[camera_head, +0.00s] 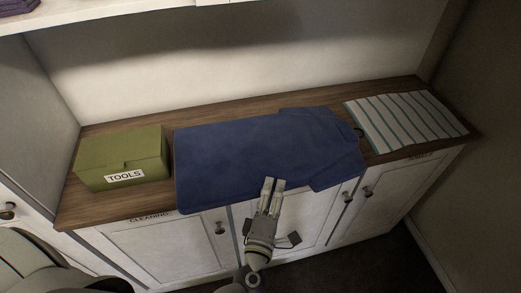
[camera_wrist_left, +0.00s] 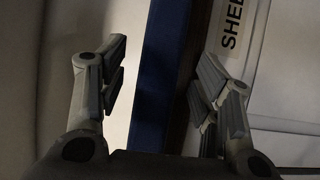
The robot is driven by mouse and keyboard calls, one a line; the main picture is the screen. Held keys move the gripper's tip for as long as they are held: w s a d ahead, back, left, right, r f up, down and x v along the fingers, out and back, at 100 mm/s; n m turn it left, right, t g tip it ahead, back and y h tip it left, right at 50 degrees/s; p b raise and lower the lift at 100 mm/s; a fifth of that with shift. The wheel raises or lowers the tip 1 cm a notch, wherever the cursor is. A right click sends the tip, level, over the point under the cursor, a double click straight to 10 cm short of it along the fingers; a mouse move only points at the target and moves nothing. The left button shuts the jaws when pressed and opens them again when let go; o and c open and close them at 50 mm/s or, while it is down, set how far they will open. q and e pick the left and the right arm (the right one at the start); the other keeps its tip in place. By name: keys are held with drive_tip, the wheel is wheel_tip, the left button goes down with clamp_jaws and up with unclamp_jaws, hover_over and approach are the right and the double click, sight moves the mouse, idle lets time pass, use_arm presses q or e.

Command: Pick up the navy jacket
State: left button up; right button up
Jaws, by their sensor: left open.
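The navy jacket (camera_head: 235,150) lies spread flat on the wooden counter, with its front edge reaching the counter's front edge. My left gripper (camera_head: 274,183) is open at the jacket's front edge, right of its middle in the head view. In the left wrist view a narrow blue strip of the jacket (camera_wrist_left: 160,75) shows in the gap between the two fingers of the left gripper (camera_wrist_left: 161,62). No finger is visibly closed on the cloth, and I cannot tell how far it is from them. My right gripper is not in view.
A green box labelled TOOLS (camera_head: 124,157) stands left of the jacket. A striped cloth (camera_head: 405,120) lies to its right. The wooden counter (camera_head: 115,209) tops white cabinets with doors (camera_head: 165,246) and knobs. A label (camera_wrist_left: 236,30) shows in the wrist view. A shelf (camera_head: 110,14) hangs above.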

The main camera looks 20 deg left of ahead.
use_arm(q)
clamp_jaws()
idle(0.3)
drive_tip(key=shift+r, duration=0.25)
